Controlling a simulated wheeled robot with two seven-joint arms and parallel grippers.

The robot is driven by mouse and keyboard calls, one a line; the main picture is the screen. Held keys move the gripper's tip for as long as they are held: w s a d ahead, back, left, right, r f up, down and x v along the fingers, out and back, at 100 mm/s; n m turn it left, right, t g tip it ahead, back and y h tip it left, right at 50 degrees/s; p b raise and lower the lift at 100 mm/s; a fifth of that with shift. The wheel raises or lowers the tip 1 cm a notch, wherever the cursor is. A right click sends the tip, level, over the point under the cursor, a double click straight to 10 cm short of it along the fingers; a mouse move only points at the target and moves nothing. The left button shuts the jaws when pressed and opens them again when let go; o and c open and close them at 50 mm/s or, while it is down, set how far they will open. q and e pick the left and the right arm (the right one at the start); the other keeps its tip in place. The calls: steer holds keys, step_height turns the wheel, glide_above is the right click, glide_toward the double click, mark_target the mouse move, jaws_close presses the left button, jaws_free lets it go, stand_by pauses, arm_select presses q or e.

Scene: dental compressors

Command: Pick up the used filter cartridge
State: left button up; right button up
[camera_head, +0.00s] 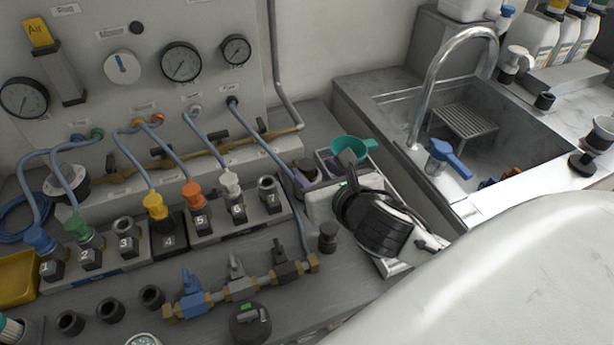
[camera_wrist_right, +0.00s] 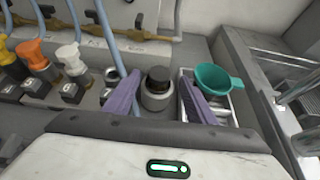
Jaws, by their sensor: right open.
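A short cylinder with a black top and a pale grey body (camera_wrist_right: 157,88) stands upright in the right wrist view. It may be the used filter cartridge, but I cannot tell for sure. My right gripper (camera_wrist_right: 160,82) is open, with one purple finger to each side of this cylinder; I see no clear contact. My left gripper is not in view.
A teal funnel (camera_head: 352,147) sits in a small grey tray beside my right gripper. Numbered ports with hoses (camera_head: 232,200) stand to the left. A brass valve manifold (camera_head: 240,287) lies in front. A sink (camera_head: 400,100) with a curved tap is at the right.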

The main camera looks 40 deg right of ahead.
mark_target(307, 165)
steer(key=x, duration=0.3)
steer(key=shift+w+f, duration=0.15)
steer(key=shift+w, duration=0.1)
steer(key=shift+c, duration=0.5)
steer(key=c, duration=1)
steer(key=shift+c, duration=0.2)
